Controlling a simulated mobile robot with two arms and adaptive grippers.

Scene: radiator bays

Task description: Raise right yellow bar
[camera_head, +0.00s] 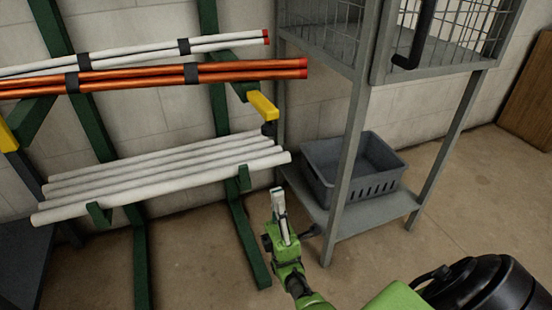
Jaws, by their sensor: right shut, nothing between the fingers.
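The right yellow bar (263,105) is a short yellow piece on the green rack, just below the right ends of the orange pipes. A second yellow bar (7,137) shows at the left picture edge. My right gripper (278,191) is shut and empty, with its fingers pointing up. In the picture it is below the yellow bar and the right ends of the white pipes, apart from the bar. My left gripper is not in view.
The green rack (138,240) holds white pipes (160,185) low, orange pipes (140,77) and thinner white pipes above. To the right stands a grey metal frame (352,150) with a wire cage above and a grey crate (320,178) on its lower shelf. Concrete floor is open at right.

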